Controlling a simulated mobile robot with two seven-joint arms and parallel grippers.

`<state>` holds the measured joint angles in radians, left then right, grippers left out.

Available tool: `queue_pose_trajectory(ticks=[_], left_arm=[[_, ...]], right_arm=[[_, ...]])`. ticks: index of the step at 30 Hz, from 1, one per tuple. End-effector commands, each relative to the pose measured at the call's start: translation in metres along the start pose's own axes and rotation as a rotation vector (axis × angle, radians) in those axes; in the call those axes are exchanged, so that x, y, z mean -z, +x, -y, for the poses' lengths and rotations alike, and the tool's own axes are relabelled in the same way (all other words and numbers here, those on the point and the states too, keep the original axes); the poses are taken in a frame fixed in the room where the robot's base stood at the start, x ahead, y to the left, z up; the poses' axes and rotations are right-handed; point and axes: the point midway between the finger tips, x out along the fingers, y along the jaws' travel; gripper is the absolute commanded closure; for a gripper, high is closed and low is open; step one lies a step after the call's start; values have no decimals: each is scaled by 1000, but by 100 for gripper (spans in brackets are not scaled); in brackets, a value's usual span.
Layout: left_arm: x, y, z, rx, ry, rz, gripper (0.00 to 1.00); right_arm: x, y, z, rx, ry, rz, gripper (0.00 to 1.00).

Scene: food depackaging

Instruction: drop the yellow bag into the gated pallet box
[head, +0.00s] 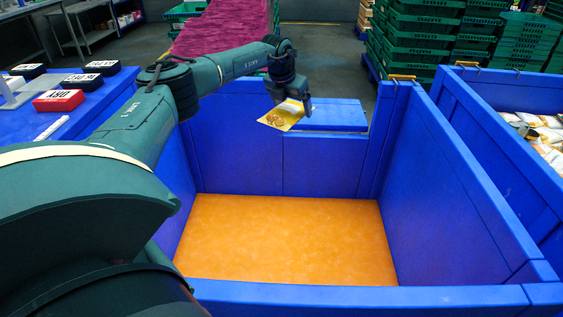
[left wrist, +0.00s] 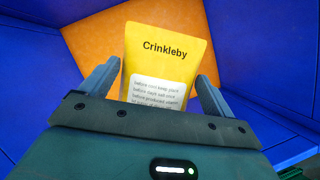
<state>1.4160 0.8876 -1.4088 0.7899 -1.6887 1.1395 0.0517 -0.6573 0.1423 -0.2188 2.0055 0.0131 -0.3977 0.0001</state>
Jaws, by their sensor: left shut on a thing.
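My left gripper (head: 305,106) is shut on the yellow bag (head: 281,118) and holds it in the air over the far part of the gated pallet box (head: 440,190). The bag hangs tilted, clear of the walls and floor. In the left wrist view, the bag (left wrist: 165,58) sits between the two fingers (left wrist: 158,85) and its label reads "Crinkleby". The box has blue walls, a lower section at the far side, and a bare orange floor (head: 290,240). My right gripper is not in view.
A blue table (head: 105,100) at the left holds black boxes and a red box (head: 58,101). A second blue box (head: 490,110) with many packets stands at the right. Green crates (head: 410,50) are stacked behind. The inside of the gated box is empty.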

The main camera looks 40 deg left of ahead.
Motion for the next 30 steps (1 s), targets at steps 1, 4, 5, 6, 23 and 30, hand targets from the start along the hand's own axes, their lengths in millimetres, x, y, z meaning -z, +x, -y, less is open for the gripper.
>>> queue_pose_trajectory(ticks=[1,4,5,6,23,30], left_arm=[[5,12,0,0,0,1,41],[10,24,0,1,-1,2,41],[11,27,0,1,0,2,41],[12,30,0,0,0,2,41],[17,42,0,0,0,1,11],[18,42,0,0,0,1,0]], right_arm=[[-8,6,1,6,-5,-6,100],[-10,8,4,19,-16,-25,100],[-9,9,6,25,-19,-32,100],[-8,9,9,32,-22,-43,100],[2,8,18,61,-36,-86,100],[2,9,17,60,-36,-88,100]])
